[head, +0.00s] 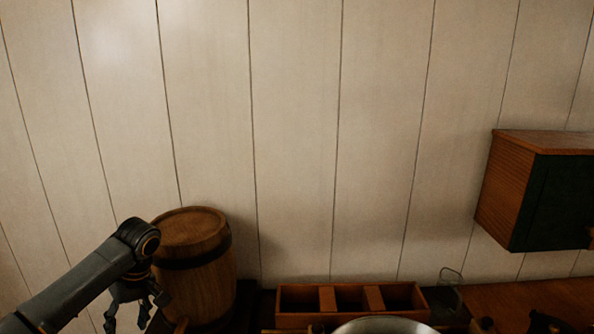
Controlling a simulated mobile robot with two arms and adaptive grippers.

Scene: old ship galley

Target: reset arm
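My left arm comes in from the lower left of the head view. My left gripper (133,306) hangs downward in front of the left side of a wooden barrel. Its fingers are spread apart, and I see nothing between them. My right arm and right gripper are not in view.
The wooden barrel (205,270) stands close behind my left gripper. A wooden box with compartments (300,320), a metal bowl rim (385,326) and a glass jar (450,292) are along the bottom. A wall cabinet (510,190) juts out at right. The space before the panelled wall is clear.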

